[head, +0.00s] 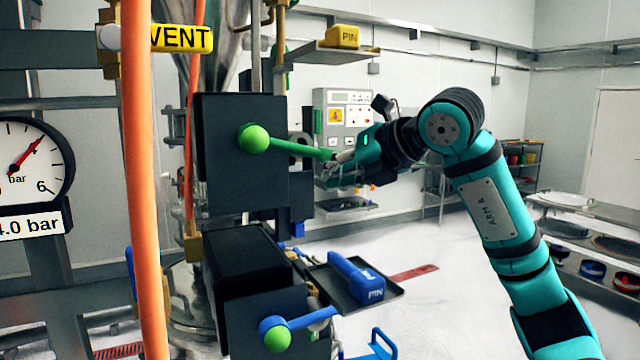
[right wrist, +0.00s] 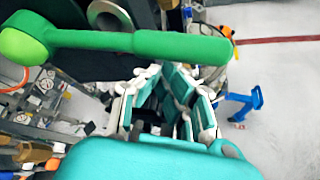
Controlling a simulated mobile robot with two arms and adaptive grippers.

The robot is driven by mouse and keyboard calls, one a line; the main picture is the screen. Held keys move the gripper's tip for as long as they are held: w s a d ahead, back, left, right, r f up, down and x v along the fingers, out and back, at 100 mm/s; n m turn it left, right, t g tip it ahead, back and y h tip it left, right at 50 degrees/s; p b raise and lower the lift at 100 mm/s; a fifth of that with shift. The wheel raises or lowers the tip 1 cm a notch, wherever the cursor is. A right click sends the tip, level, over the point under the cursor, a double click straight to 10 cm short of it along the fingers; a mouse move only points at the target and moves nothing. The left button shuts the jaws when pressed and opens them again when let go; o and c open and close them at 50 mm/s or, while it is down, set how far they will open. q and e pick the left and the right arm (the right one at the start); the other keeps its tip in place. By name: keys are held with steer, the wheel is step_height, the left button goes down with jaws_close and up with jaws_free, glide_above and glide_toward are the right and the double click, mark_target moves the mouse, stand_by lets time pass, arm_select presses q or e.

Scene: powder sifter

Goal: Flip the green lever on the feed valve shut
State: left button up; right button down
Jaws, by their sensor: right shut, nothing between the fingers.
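The green lever (head: 290,147) is on the front of a black valve box (head: 225,175) in the head view. Its large round end is at the box face and its bar points right, tilted slightly down. My right gripper (head: 345,162) is at the bar's right end, shut and empty. In the right wrist view the green lever (right wrist: 140,43) crosses the upper part of the picture, with its round end at left. The right gripper's fingertips (right wrist: 166,72) are just below the bar there; I cannot tell whether they touch it. My left gripper is not in view.
An orange hose (head: 140,180) hangs in front at left, near a pressure gauge (head: 30,165). Below are a blue lever (head: 310,318) and a tray (head: 385,293) with a blue PIN piece (head: 357,278). A shelf (head: 330,52) with a yellow PIN piece (head: 343,36) is above.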

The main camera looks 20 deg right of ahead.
mark_target(335, 154)
steer(key=r+p, duration=0.1)
steer(key=r, duration=0.1)
steer(key=d+r, duration=0.1)
steer(key=r, duration=0.1)
steer(key=shift+s+d+p, duration=0.1)
steer(key=shift+s+p, duration=0.1)
steer(key=shift+p, duration=0.2)
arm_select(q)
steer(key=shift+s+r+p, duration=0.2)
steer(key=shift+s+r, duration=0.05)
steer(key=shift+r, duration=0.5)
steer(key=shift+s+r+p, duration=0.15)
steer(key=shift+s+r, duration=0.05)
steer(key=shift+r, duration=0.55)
arm_select(e)
steer(key=shift+r, duration=0.65)
steer(key=shift+d, duration=0.1)
